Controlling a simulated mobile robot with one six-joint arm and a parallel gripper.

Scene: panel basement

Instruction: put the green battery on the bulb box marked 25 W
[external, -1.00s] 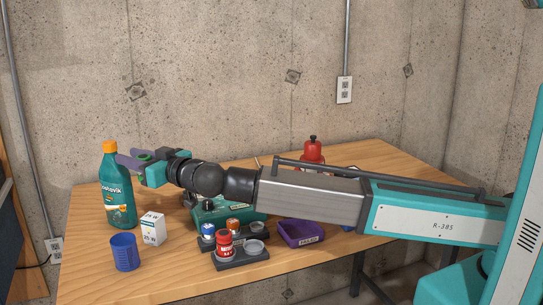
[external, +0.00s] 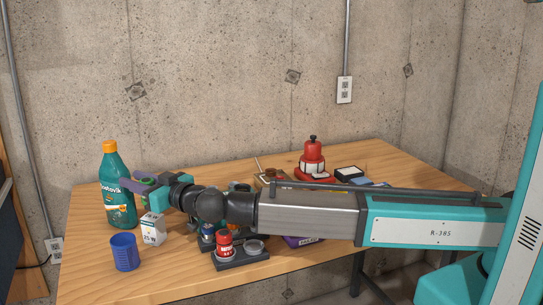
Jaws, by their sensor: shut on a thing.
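The bulb box (external: 153,230) is a small white carton near the left front of the table; its marking is small but reads 25 W in the earlier picture. My gripper (external: 140,183), with purple fingers, is just above and behind the box, beside the teal bottle. It is shut on the green battery (external: 144,181), of which only a small green part shows between the fingers. The battery is apart from the table; its gap to the box is hard to judge.
A teal bottle (external: 116,190) with an orange cap stands close left of my gripper. A blue cup (external: 125,252) stands in front. A dark holder (external: 243,259) carries a red battery (external: 225,243). A red lantern (external: 312,160) stands behind my arm.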

